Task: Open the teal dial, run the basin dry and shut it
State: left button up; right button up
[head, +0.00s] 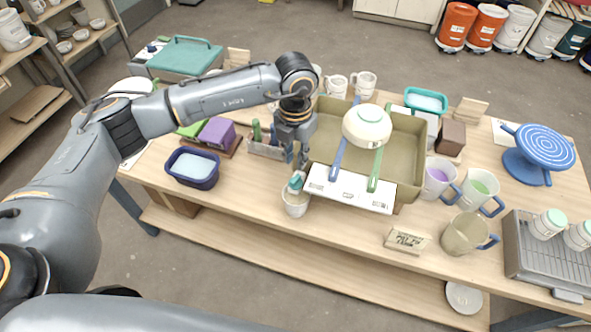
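The olive-tan basin (408,142) stands mid-table, with a white front panel (350,188) bearing dark markings. A teal dial-like part (296,182) shows at the panel's left end, above a small white cup (295,204). My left gripper (297,164) points down just above and behind the teal part. Its two fingers look apart with nothing between them; whether they touch the teal part I cannot tell. The basin's floor is partly hidden by a cream bowl (367,127) and blue and green handled tools. My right gripper is not in view.
A navy tub (193,167) stands left, and a grey tool caddy (268,149) sits close beside my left gripper. Mugs (439,180) crowd the basin's right, with a small sign (407,240) in front. A blue turntable (540,150) and grey rack (548,260) stand far right.

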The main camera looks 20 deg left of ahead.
aim_at(296, 179)
pick_arm(q)
notch_tip(296, 179, down, 7)
jog(key=shift+f+p, duration=0.2)
jog(key=shift+p, duration=0.8)
grip_shut()
